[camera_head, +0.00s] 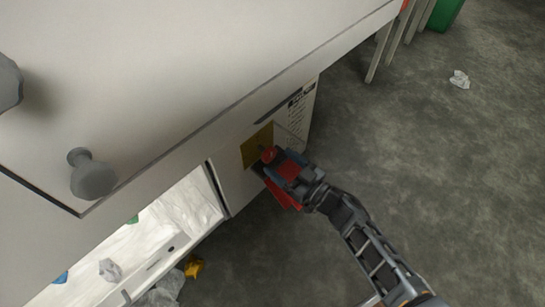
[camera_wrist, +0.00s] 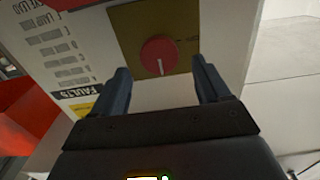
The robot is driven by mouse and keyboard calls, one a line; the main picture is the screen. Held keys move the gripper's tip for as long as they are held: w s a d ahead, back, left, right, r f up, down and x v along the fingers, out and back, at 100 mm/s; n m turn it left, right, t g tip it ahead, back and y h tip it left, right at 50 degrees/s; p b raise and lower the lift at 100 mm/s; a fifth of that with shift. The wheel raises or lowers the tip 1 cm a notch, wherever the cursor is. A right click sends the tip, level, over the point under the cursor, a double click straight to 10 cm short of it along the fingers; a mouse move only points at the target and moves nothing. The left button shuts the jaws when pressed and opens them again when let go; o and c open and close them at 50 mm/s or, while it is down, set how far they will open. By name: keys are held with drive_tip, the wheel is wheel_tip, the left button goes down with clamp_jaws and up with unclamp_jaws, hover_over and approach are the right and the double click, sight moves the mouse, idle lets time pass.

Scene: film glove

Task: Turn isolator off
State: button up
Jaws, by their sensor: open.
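The isolator is a round red knob (camera_wrist: 161,57) with a pale pointer line, on a yellow-brown plate (camera_wrist: 125,25) fixed to a white panel. The pointer line runs down from the knob's middle in the wrist view. In the head view the knob (camera_head: 269,154) shows in front of the plate (camera_head: 253,140), at the tip of my gripper (camera_head: 276,162). In the wrist view my gripper (camera_wrist: 163,85) is open, with one finger to each side below the knob. The knob lies between and just beyond the fingertips; I see no contact.
A printed label sheet (camera_wrist: 55,45) with "FAULTS" is on the panel left of the plate. A red thing (camera_wrist: 25,110) is at the left. A lit opening (camera_head: 165,235) with items lies left of the panel. Open floor (camera_head: 430,170) spreads to the right.

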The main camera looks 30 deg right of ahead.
sight(271, 155)
drive_tip(key=shift+b+x, duration=0.35)
drive_tip(key=shift+x, duration=1.45)
drive_tip(key=shift+c, duration=0.4)
drive_tip(key=c, duration=0.9)
